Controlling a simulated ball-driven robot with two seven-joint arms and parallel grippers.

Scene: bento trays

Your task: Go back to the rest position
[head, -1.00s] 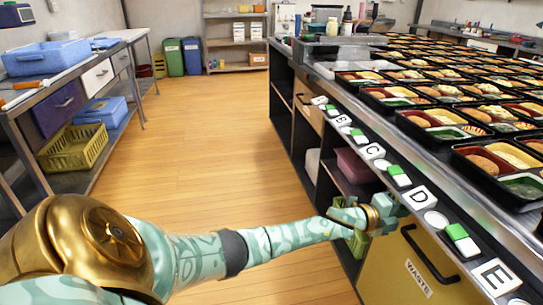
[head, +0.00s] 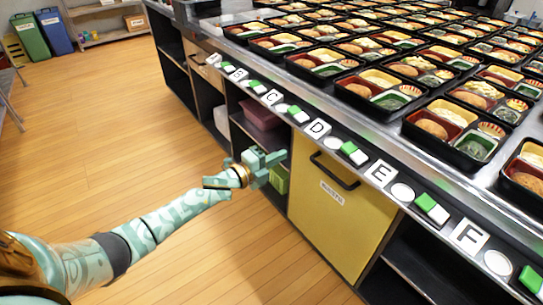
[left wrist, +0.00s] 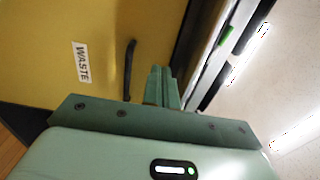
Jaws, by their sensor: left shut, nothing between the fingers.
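My left gripper (head: 268,165) is in the head view, at the end of my teal patterned arm, left of the yellow waste cabinet (head: 325,215) and in front of the open shelves. In the left wrist view its fingers (left wrist: 163,88) are together with nothing between them, in front of the yellow door with its WASTE label (left wrist: 81,62) and dark handle (left wrist: 129,70). My right gripper is in neither view.
A long counter holds several rows of black bento trays (head: 372,90). Its front edge carries letter tiles (head: 380,173) and green-and-white switches (head: 432,208). A pink bin (head: 262,115) sits on a shelf below. Wooden floor (head: 110,140) is clear at left.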

